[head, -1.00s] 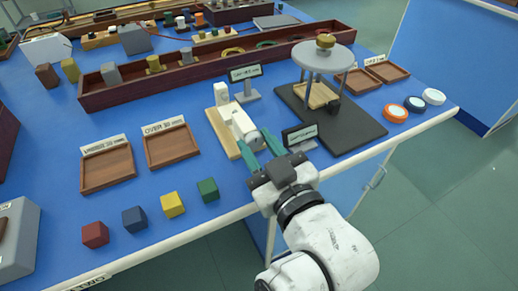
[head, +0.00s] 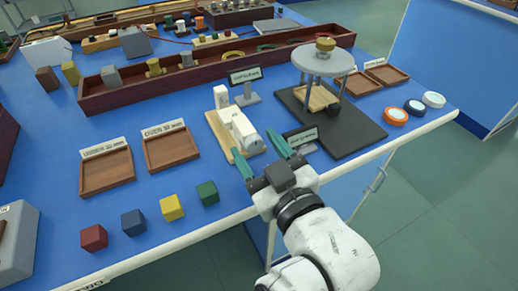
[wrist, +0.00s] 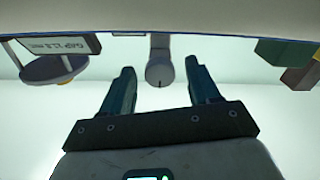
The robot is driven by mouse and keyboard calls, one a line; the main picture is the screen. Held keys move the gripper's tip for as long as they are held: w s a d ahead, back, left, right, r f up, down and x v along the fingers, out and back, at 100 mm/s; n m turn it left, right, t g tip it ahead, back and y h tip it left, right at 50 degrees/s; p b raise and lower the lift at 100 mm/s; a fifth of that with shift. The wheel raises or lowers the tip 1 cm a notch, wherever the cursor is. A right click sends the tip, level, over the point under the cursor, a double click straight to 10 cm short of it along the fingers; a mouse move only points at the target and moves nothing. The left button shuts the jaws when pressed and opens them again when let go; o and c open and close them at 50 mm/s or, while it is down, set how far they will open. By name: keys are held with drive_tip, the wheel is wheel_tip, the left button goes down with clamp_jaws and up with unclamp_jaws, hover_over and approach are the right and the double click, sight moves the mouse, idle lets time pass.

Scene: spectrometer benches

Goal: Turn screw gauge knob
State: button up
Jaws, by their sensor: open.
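The screw gauge (head: 230,122) is a white device on a pale wooden base near the bench's front edge. Its grey round knob (head: 255,145) faces me; in the wrist view the knob (wrist: 160,70) shows as a grey disc with a dark mark. My gripper (head: 256,149) is open and empty, with its two green fingers pointing at the gauge. In the wrist view the knob appears between the fingertips; no contact with it shows.
A round grey platform on posts (head: 323,60) stands on a dark base to the right. Two wooden trays (head: 171,161) and several coloured cubes (head: 172,206) lie to the left. A long wooden rack (head: 130,100) runs behind. Bare blue bench lies between trays and gauge.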

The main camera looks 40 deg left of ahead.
drive_tip(key=v, duration=1)
drive_tip(key=shift+s+d, duration=0.15)
drive_tip(key=shift+d, duration=0.2)
drive_tip(key=shift+f, duration=0.1)
drive_tip(key=w+d+f+m+h, duration=0.3)
drive_tip(key=d+f+m+h, duration=0.55)
drive_tip(key=d+f, duration=1)
drive_tip(key=s+d+f+m+g+h, duration=0.35)
drive_tip(key=s+d+f, duration=0.35)
drive_tip(key=d, duration=0.4)
drive_tip(key=s+d+f+m+g+h, duration=0.3)
drive_tip(key=s+d+f+m+h, duration=0.25)
drive_tip(key=s+d, duration=0.4)
wheel_tip(320, 180, up, 20)
drive_tip(key=n+p, duration=0.1)
drive_tip(key=p, duration=1.9)
drive_tip(key=shift+w+d+t+y, duration=0.2)
drive_tip(key=shift+w+t+y, duration=0.15)
drive_tip(key=shift+w, duration=0.05)
